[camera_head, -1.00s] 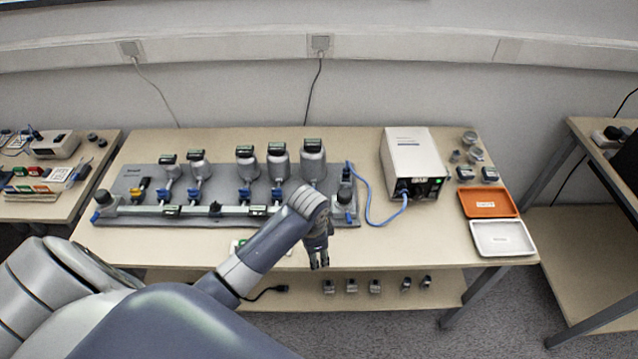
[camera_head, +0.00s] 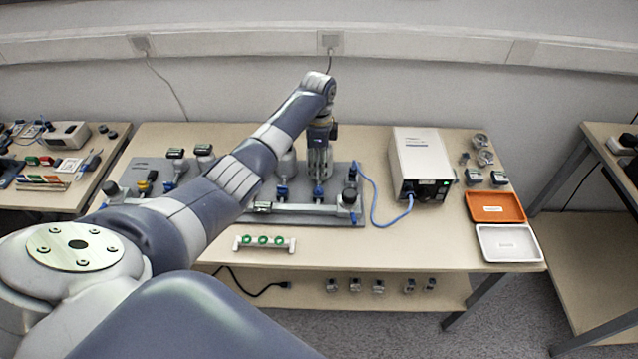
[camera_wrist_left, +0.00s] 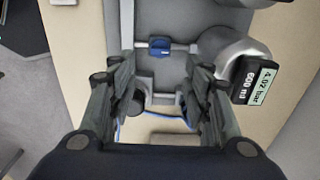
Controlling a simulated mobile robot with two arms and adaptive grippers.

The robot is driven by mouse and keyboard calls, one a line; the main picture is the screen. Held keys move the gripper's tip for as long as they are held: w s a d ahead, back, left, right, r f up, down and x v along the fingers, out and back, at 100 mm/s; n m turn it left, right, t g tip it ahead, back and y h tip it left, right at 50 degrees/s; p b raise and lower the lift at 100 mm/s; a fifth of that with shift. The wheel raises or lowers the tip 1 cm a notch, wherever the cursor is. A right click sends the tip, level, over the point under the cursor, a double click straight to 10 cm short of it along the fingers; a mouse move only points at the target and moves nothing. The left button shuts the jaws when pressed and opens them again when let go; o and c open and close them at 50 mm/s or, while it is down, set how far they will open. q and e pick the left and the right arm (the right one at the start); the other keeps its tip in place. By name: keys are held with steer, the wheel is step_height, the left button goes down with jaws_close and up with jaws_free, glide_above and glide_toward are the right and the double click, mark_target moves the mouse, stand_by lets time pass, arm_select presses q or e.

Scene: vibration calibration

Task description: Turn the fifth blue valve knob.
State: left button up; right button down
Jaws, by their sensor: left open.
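The fifth blue valve knob (camera_head: 318,190) is at the right end of the row on the grey panel, just below my left gripper (camera_head: 319,172). The left gripper points down and is open and empty. In the left wrist view, the blue knob (camera_wrist_left: 159,46) sits on a thin pipe beyond the two spread fingers (camera_wrist_left: 155,95), apart from them. Another blue knob (camera_head: 282,190) stands to its left. My left arm hides the middle of the row. My right gripper is not in view.
A grey canister (camera_wrist_left: 235,50) with a pressure display stands close to the right finger in the wrist view. A white box (camera_head: 420,155) with a blue cable is right of the panel. Orange (camera_head: 496,208) and white (camera_head: 508,243) trays lie farther right.

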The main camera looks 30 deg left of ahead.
mark_target(319, 187)
arm_select(q)
step_height(319, 187, down, 9)
steer(key=shift+b, duration=0.3)
jaws_close()
